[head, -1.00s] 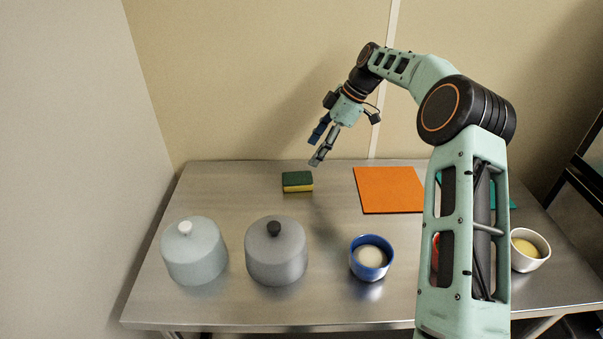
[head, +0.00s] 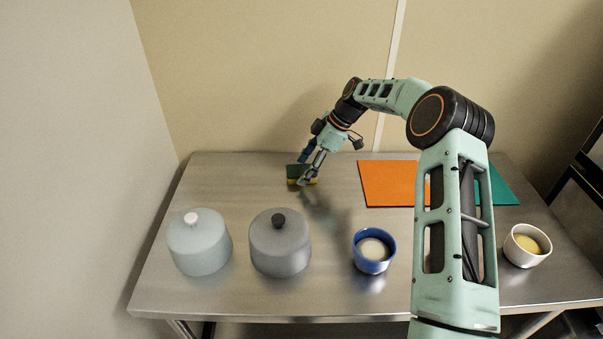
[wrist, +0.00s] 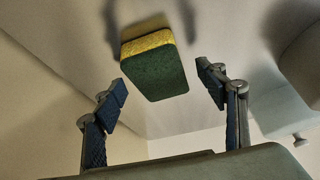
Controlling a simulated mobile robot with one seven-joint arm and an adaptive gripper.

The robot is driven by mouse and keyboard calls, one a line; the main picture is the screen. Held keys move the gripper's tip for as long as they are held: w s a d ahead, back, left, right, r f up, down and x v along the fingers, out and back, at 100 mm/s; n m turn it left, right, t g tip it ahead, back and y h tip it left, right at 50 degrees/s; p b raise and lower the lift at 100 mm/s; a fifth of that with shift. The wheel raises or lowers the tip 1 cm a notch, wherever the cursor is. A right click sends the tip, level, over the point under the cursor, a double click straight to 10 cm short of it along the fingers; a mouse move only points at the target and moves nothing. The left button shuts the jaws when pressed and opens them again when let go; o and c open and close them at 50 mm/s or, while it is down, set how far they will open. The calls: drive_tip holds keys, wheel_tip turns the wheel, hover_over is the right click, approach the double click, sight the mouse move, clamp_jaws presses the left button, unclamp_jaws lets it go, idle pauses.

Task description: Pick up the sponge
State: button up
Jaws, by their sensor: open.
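The sponge (head: 293,171), dark green on top and yellow below, lies flat on the metal table toward the back. My gripper (head: 304,168) is above and beside it, its fingers pointing down and partly hiding the sponge in the head view. In the wrist view the sponge (wrist: 155,70) shows green face toward me, ahead of the gap between the two open fingers (wrist: 160,88). The fingers are apart and hold nothing.
On the metal table (head: 220,297) stand a pale blue lidded pot (head: 199,245), a grey lidded pot (head: 280,246), a blue bowl (head: 373,265) and a white bowl (head: 524,259). An orange mat (head: 388,184) and a teal mat (head: 497,186) lie to the right. A wall rises behind.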

drive_tip(key=c, duration=0.8)
drive_tip(key=shift+r, duration=0.15)
drive_tip(key=shift+r, duration=0.25)
wheel_tip(320, 180, up, 2)
drive_tip(key=shift+r, duration=0.1)
drive_tip(key=shift+s+d+r+b, duration=0.4)
drive_tip(key=shift+s+d+r, duration=0.75)
drive_tip(key=shift+d+r, duration=0.7)
drive_tip(key=shift+s+d+r+b, duration=0.4)
drive_tip(key=shift+s+d+r, duration=0.95)
drive_tip(key=shift+d, duration=0.85)
drive_tip(key=shift+s+d+r+b, duration=0.4)
drive_tip(key=shift+s+d+r, duration=0.6)
drive_tip(key=shift+d+r, duration=0.95)
drive_tip(key=shift+d+f, duration=0.1)
drive_tip(key=shift+f, duration=0.05)
drive_tip(key=shift+c, duration=0.3)
